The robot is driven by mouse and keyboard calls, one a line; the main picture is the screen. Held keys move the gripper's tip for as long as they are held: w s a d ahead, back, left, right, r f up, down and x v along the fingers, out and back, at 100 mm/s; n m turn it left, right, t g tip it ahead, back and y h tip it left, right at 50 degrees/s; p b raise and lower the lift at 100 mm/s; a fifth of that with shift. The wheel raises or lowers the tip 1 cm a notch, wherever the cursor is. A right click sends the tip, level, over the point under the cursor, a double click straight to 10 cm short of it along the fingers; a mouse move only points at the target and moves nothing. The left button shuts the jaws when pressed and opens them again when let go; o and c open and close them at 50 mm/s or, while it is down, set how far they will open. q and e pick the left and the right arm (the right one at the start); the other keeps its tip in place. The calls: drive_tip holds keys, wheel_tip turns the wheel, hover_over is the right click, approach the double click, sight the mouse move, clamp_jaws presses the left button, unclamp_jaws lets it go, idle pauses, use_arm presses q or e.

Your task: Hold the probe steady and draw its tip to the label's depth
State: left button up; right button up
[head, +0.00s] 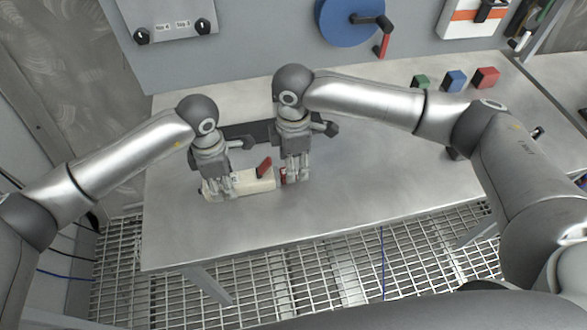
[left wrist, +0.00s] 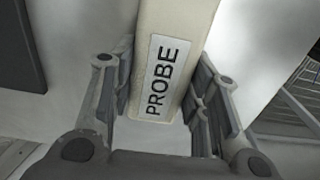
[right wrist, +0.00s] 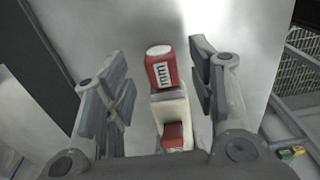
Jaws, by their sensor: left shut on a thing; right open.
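The probe (head: 257,181) is a cream bar lying along the front part of the steel table. A red lever (head: 264,166) stands up from it. In the left wrist view its body (left wrist: 174,60) carries a "PROBE" label (left wrist: 161,80). My left gripper (head: 222,190) is shut on its left end. In the right wrist view a red tip (right wrist: 158,58) with a small white label of dark marks shows beyond the pale body (right wrist: 171,105). My right gripper (head: 293,176) is open, its fingers on either side of the red tip with gaps, partly hiding it in the head view.
A dark bar (head: 247,131) lies behind the probe. Green (head: 420,82), blue (head: 455,81) and red (head: 486,77) blocks stand at the back right. A blue disc (head: 346,22) with a red-handled crank is on the back panel. The table's front is clear.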

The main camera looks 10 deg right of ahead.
drive_tip(key=shift+f, duration=1.9)
clamp_jaws()
